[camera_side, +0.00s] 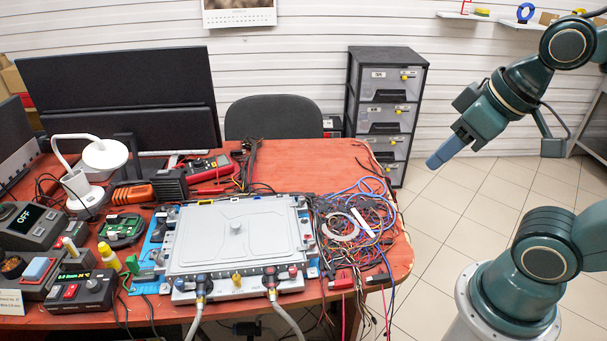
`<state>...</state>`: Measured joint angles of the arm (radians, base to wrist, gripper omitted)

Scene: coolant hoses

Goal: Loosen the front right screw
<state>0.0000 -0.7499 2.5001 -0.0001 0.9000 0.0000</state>
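A flat grey metal case (232,237) lies on the red table, with coolant hose fittings along its front edge. The right front fitting (271,277) and the left front fitting (200,284) each have a grey hose hanging down. Small screws sit around the case's edge; the front right one is too small to make out clearly. My gripper (438,160) is high at the right, over the floor and well apart from the case. Its blue-grey end points down and left. Whether its fingers are open or shut does not show.
A tangle of coloured wires (358,222) lies right of the case, with red clips (342,279) before it. Instruments, a lamp (104,154) and a black monitor (120,95) crowd the left. A drawer cabinet (387,105) and chair (275,117) stand behind. Bare table (300,165) shows behind the case.

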